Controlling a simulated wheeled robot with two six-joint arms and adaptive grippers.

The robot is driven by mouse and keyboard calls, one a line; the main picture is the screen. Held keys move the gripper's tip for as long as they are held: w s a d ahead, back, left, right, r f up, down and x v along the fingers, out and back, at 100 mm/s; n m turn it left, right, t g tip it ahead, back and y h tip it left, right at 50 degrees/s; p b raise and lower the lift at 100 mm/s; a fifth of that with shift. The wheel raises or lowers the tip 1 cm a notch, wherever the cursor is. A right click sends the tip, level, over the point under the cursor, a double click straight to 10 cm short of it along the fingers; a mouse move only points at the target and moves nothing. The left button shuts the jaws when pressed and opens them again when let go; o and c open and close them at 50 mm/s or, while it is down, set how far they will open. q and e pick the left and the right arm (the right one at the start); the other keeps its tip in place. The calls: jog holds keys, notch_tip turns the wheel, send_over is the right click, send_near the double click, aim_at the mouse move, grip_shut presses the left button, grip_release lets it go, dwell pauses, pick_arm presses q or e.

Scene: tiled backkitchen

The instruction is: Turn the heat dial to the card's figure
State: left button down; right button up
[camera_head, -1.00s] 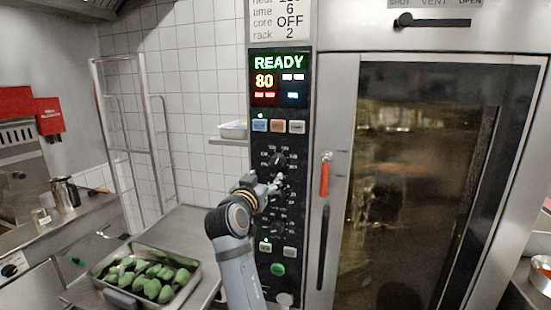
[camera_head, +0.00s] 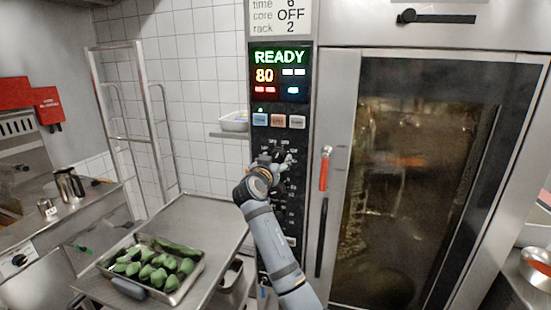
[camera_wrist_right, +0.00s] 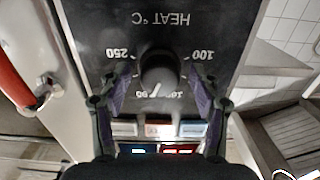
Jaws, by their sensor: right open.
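The black heat dial (camera_wrist_right: 160,70) sits on the dark panel under an upside-down "HEAT °C" label in the right wrist view. Figures 250 and 100 show beside it. A white pointer mark on the knob points toward the lower left there. My right gripper (camera_wrist_right: 159,103) is open, with one finger on each side of the knob; contact is unclear. In the head view my right gripper (camera_head: 282,161) covers most of the dial. The card (camera_head: 280,16) is cut off at the top; time 6, core OFF and rack 2 show, but no heat line. My left gripper is out of view.
The display (camera_head: 279,72) reads READY and 80. Several buttons (camera_head: 278,121) lie between it and the dial. The oven door's red-gripped handle (camera_head: 324,172) stands close to the right. A tray of green items (camera_head: 194,287) rests on the left counter.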

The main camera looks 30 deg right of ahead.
jog(key=c, duration=1.1)
jog(key=shift+c, duration=0.2)
jog(key=shift+n, duration=0.3)
jog(key=n+p, duration=0.1)
jog(key=n, duration=0.2)
jog(key=shift+r+n, duration=0.15)
jog(key=shift+n, duration=0.15)
jog(key=n+p, duration=0.1)
jog(key=n, duration=0.3)
jog(key=shift+s+r+p, duration=0.1)
jog(key=shift+p, duration=0.3)
jog(key=n+p, duration=0.3)
jog(key=n, duration=0.2)
jog(key=shift+r+n, duration=0.1)
jog(key=shift+n, duration=0.3)
jog(key=shift+n+p, duration=1.45)
jog(key=shift+n, duration=0.45)
